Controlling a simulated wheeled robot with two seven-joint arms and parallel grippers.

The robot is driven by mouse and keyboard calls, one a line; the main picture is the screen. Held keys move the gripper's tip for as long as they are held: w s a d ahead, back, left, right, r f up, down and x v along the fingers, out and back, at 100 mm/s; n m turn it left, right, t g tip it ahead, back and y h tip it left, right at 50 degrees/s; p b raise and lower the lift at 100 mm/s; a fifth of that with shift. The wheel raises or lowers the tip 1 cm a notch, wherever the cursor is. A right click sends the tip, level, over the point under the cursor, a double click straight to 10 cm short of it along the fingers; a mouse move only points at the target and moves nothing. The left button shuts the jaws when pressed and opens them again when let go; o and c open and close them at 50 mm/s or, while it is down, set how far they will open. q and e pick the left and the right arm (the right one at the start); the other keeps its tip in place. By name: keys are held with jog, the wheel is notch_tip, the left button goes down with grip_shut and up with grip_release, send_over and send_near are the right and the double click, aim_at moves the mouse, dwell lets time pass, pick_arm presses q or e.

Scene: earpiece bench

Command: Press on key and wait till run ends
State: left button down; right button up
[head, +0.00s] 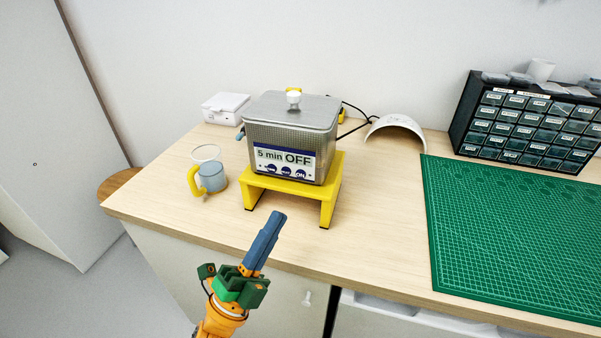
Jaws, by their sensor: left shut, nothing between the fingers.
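A steel ultrasonic cleaner (270,131) with its lid (293,109) on stands on a yellow stand (327,196) on the bench. Its front panel (274,163) reads "5 min OFF". My right gripper is not in view.
A cup with a yellow handle (194,181) stands left of the stand, and a white box (226,107) lies behind it. A white curved piece (396,127), a drawer cabinet (525,126) and a green mat (510,235) are to the right. The bench front edge runs below the stand.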

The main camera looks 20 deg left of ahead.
aim_at(301, 174)
pick_arm(q)
jog(key=w+b, duration=0.3)
jog(key=w, duration=0.6)
jog(key=shift+d, duration=0.1)
dwell(0.3)
jog(key=shift+f, duration=0.1)
dwell(1.4)
jog(key=shift+w+b, duration=0.3)
jog(key=shift+w, duration=0.1)
